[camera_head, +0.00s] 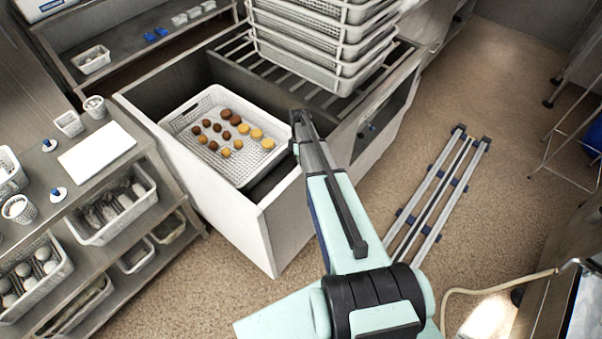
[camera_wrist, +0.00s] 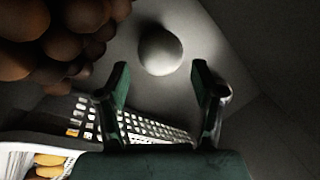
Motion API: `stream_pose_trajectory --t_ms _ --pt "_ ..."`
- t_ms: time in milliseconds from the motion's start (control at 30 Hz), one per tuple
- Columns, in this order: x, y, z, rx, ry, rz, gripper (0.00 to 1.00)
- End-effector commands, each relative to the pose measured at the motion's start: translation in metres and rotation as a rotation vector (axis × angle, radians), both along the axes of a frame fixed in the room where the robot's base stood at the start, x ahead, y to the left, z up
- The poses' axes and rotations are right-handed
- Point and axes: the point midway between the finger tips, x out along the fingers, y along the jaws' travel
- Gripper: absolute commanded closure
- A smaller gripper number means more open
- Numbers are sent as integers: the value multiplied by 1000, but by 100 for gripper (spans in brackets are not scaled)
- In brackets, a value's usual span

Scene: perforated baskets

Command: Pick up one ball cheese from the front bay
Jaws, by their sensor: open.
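In the wrist view a pale grey-white ball (camera_wrist: 160,51), perhaps a ball cheese, rests on a plain grey surface. It lies just beyond the tips of my gripper (camera_wrist: 160,80), roughly centred between them. My gripper is open with nothing between its fingers. A cluster of brown balls (camera_wrist: 62,40) fills the upper left of the wrist view. In the head view my arm reaches over the right wall of the open bay; the gripper's fingers cannot be made out there, and the pale ball is not visible.
A white perforated basket (camera_head: 179,125) with several brown and yellow rounds sits in the bay (camera_head: 268,208). Stacked perforated baskets (camera_head: 325,48) stand on slats behind. A shelf unit (camera_head: 170,195) with baskets, one holding white balls (camera_head: 23,270), stands left. A wall (camera_wrist: 265,85) rises at right in the wrist view.

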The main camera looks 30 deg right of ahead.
Motion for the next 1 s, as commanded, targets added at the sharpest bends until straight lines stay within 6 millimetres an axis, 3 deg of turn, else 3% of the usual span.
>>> stream_pose_trajectory --t_ms 333,633,667,767,800,1000 --pt "-8 2 -34 0 1 0 33" --pt "-9 3 -38 0 0 0 33" --pt "-9 3 -38 0 0 0 40" --pt "-9 3 -38 0 0 0 75" --pt "-9 3 -38 0 0 0 82" --pt "-9 3 -38 0 0 0 82"
